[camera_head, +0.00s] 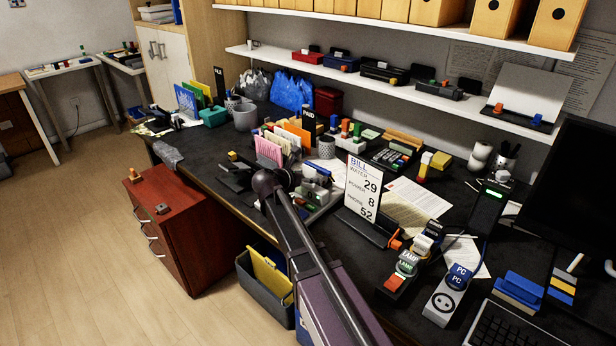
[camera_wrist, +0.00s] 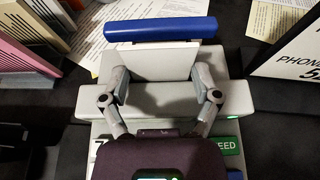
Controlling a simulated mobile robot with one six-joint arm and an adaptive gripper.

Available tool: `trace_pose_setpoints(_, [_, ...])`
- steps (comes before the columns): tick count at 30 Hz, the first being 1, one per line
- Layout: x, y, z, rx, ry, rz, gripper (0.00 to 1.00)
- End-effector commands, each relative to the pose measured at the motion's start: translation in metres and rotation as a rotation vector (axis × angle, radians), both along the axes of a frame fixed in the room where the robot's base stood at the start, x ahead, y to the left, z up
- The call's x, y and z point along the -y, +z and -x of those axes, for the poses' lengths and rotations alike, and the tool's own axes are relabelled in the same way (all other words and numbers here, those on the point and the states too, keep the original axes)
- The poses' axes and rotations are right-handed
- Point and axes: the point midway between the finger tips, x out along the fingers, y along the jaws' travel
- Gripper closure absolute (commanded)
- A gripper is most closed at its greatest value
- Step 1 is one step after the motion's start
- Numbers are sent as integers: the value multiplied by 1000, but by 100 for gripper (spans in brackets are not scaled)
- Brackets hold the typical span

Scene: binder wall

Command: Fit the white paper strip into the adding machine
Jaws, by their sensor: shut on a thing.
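The white paper strip (camera_wrist: 152,58) with a blue bar (camera_wrist: 160,29) along its far edge is between the fingers of my gripper (camera_wrist: 160,82) in the wrist view. My gripper is shut on it. The adding machine (camera_wrist: 238,97), a pale grey body with a green FEED key (camera_wrist: 226,146), lies under the gripper. The strip's near edge is over or at the machine's raised back part; I cannot tell whether it is in the slot. In the head view the adding machine (camera_head: 322,198) is partly hidden by my arm, and the fingertips are hard to make out.
A BILL sign (camera_head: 363,190) stands close to the right of the machine. A pink and orange file rack (camera_head: 275,147) stands behind it to the left. Printed papers (camera_wrist: 135,15) lie beyond.

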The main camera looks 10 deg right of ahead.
Motion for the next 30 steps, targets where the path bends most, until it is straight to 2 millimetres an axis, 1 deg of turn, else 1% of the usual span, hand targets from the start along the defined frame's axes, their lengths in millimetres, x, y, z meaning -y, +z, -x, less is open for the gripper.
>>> trace_pose_setpoints(1, [0, -1, 0, 0, 0, 0, 14])
trace_pose_setpoints(2, [0, -1, 0, 0, 0, 0, 5])
trace_pose_setpoints(3, [0, -1, 0, 0, 0, 0, 0])
trace_pose_setpoints(16, [0, 0, 0, 0, 0, 0, 0])
trace_pose_setpoints(21, [0, 4, 0, 0, 0, 0, 0])
trace_pose_setpoints(26, [-10, 10, 9, 0, 1, 0, 0])
trace_pose_setpoints(30, [-24, 18, 20, 0, 2, 0, 0])
